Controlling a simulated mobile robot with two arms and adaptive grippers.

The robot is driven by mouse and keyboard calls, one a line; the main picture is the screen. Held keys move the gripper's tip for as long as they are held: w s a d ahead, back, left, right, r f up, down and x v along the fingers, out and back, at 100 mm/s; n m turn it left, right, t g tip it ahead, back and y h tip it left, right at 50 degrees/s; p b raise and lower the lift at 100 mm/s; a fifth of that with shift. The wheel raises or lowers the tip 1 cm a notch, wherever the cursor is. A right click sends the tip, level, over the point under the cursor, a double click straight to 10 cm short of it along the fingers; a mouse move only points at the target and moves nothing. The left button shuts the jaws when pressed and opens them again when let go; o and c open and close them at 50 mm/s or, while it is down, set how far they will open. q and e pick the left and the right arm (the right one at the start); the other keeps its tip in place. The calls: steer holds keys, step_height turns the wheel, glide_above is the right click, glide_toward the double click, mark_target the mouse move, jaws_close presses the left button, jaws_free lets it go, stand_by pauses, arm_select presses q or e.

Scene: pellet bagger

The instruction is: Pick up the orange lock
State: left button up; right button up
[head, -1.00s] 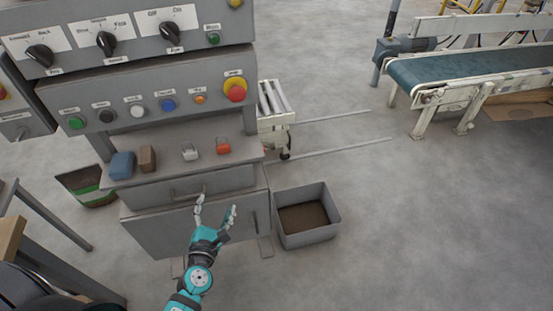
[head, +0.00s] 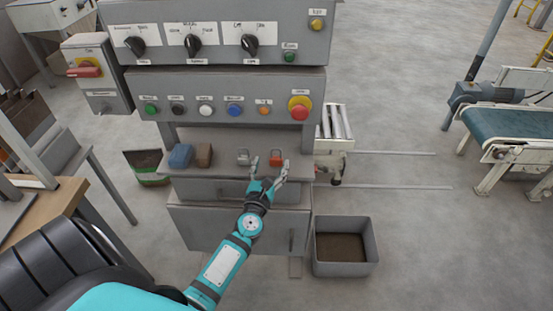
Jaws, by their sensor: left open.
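The orange lock (head: 276,160), a small padlock, sits on the grey shelf (head: 222,178) under the control panel, at its right part. My left gripper (head: 269,165) is open and empty, its fingers pointing up the picture at the shelf's front edge. In the picture the lock shows between the two fingertips, partly covered by them. I cannot tell whether the fingers touch it. My right gripper is not in view.
A silver lock (head: 243,157) sits just left of the orange one. A blue block (head: 180,156) and a brown block (head: 203,155) stand further left. Panel knobs and buttons are above, including a red emergency button (head: 299,112). A grey bin (head: 343,268) stands on the floor at right.

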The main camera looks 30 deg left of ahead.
mark_target(276, 158)
arm_select(q)
steer(key=x, duration=0.4)
steer(key=shift+w+d, duration=0.2)
steer(key=shift+w+a, duration=0.2)
steer(key=shift+w, duration=0.3)
jaws_close()
stand_by(0.6)
